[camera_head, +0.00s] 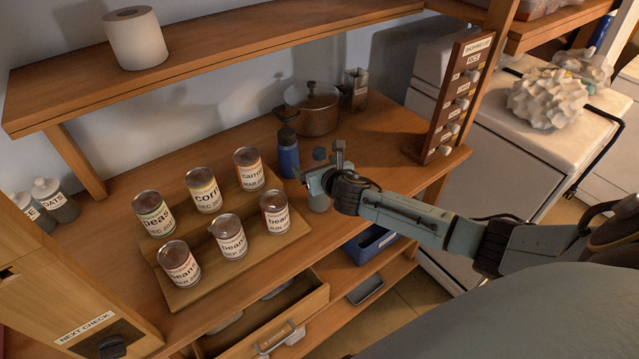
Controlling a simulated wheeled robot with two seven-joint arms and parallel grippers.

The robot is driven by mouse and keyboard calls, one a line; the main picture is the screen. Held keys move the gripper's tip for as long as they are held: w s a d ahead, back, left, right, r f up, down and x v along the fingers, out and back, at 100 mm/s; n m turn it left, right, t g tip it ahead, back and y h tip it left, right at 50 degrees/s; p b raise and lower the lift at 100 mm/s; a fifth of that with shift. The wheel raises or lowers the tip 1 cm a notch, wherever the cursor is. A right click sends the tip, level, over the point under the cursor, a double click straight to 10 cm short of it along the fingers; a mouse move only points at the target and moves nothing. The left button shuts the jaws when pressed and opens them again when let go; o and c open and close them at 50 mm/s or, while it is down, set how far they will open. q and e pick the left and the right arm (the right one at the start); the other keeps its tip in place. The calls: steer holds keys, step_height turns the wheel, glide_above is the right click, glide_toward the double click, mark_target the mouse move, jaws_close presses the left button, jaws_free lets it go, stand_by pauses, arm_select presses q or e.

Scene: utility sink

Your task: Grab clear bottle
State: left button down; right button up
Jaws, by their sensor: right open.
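A clear, greyish bottle (319,202) with a dark blue cap stands near the front edge of the wooden counter, right of the can tray. My right gripper (322,176) reaches in from the right and is at the upper part of this bottle, hiding some of it. The gripper is open; I cannot tell whether its fingers touch the bottle. My left gripper is not in view.
A dark blue bottle (288,155) stands just left of the gripper. Several labelled cans stand on a stepped wooden tray (190,293). A brown pot (312,112) is behind. A wooden label rack (455,100) rises at right. An open drawer (265,318) is below.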

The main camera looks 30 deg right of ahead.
steer(key=c, duration=1.4)
steer(key=shift+r, duration=0.1)
steer(key=shift+r, duration=0.1)
